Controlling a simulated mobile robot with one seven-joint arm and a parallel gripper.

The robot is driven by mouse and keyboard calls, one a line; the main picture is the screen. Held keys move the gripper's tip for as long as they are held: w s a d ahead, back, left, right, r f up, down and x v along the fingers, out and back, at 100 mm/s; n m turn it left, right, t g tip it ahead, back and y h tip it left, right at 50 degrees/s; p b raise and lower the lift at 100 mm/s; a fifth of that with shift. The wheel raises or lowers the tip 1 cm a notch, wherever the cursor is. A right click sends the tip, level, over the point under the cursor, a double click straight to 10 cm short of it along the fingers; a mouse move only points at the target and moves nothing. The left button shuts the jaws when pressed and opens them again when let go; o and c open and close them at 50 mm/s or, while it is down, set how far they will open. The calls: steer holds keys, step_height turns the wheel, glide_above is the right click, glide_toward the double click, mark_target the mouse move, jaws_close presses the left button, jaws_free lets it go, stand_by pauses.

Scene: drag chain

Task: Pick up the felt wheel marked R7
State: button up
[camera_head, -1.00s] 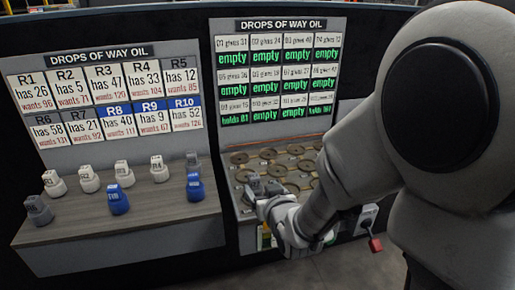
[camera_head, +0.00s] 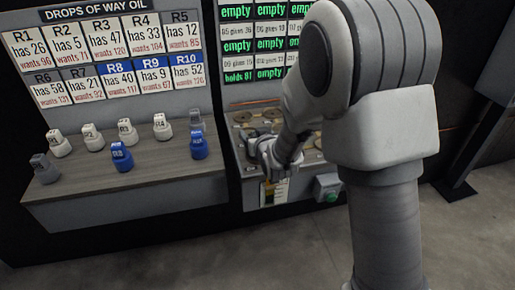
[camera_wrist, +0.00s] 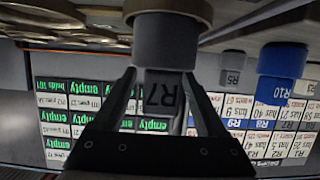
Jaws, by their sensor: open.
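The grey felt wheel marked R7 (camera_wrist: 163,92) hangs label end toward me in the wrist view, its round base at the top of that upside-down picture. It lies between the two fingers of my gripper (camera_wrist: 160,80), which are open; I cannot tell whether they touch it. In the head view my gripper (camera_head: 262,150) is at the left front of the right-hand panel with brown round discs (camera_head: 300,140). The wheel is hard to make out there beside my gripper.
A grey shelf (camera_head: 150,170) at left holds several grey, white and blue wheels, among them R10 (camera_head: 198,147) and R8 (camera_head: 121,157). Signboards (camera_head: 110,60) stand behind.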

steer(key=shift+w, duration=0.1)
jaws_close()
stand_by(0.3)
steer(key=shift+r, duration=0.15)
